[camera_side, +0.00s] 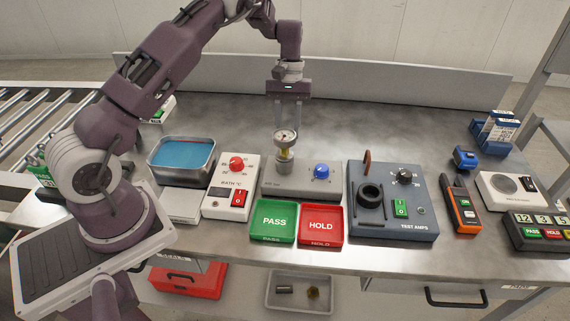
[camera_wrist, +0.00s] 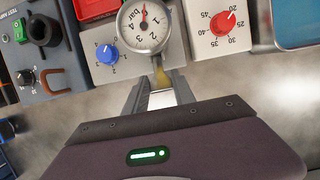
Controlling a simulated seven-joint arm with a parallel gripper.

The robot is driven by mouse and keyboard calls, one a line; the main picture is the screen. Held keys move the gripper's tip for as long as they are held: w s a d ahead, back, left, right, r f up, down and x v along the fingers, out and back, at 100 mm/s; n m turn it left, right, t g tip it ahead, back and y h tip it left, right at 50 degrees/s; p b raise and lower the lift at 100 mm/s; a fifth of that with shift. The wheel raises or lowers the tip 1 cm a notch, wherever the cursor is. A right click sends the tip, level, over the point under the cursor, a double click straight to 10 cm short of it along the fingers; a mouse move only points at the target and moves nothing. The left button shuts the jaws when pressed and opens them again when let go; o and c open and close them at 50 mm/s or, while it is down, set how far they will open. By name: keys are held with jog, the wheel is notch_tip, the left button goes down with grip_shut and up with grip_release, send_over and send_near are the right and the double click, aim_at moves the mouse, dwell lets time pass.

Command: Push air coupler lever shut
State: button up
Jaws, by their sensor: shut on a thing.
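The air station is a grey box (camera_side: 305,181) with a blue knob (camera_side: 321,171). A round white pressure gauge (camera_side: 285,136) stands above its left part. Its dial (camera_wrist: 145,25) faces the camera in the wrist view, with a red needle near 0. A brass-coloured part (camera_side: 285,154) sits under the gauge. My gripper (camera_side: 291,122) points down from above, fingers close to the gauge. In the wrist view its fingers (camera_wrist: 160,88) close on a brass-coloured piece (camera_wrist: 161,75) beside the gauge. I cannot tell whether this piece is the coupler lever; the fingers partly hide it.
Left are a bath control box (camera_side: 231,187) and a blue-filled basin (camera_side: 183,154). In front are a green PASS tray (camera_side: 273,239) and a red HOLD tray (camera_side: 321,242). The TEST AMPS box (camera_side: 385,222) stands right. Bench space behind the stations is clear.

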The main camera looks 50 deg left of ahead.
jog(key=shift+s+d+r, duration=0.15)
jog(key=shift+r, duration=0.05)
jog(key=shift+s+d+r, duration=0.2)
jog(key=shift+r, duration=0.15)
dwell(0.4)
jog(key=shift+s+d+r, duration=0.25)
jog(key=shift+r, duration=0.05)
jog(key=o, duration=0.8)
